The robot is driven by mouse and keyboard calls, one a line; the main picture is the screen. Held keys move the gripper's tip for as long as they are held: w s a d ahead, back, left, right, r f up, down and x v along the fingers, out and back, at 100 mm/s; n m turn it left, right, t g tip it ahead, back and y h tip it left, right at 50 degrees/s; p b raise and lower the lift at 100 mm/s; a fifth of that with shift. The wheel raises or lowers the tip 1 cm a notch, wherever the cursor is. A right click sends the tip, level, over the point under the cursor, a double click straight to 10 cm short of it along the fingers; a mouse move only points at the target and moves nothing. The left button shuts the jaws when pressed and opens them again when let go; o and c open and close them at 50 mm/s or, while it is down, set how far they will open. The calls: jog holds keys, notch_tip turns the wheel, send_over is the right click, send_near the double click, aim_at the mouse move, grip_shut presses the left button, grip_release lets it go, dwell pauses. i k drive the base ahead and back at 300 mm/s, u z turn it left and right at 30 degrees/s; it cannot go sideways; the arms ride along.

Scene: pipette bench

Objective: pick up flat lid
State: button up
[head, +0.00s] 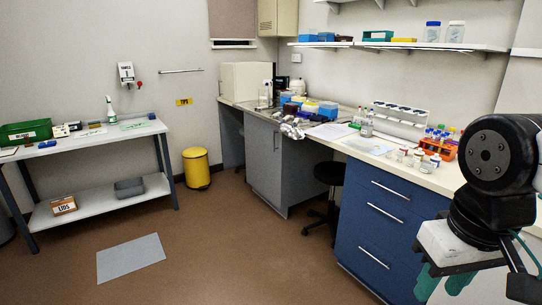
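I cannot single out a flat lid for certain in the head view. A small cardboard box marked LIDS (64,205) stands on the lower shelf of the left table, and its contents are too small to make out. My gripper (443,284) is at the lower right, pointing down in front of the blue drawers. Its two teal fingers look apart, with nothing seen between them. It is far from the left table and the box.
The left table (100,138) holds a green case (26,132) and small items; a grey bin (129,187) is on its shelf. A grey mat (130,258), yellow bin (196,168) and black stool (328,175) are on the floor. The right bench (440,180) is crowded. Mid-floor is clear.

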aim_at(360, 145)
jog(key=z, duration=0.15)
jog(key=i, duration=2.45)
jog(key=z, duration=0.15)
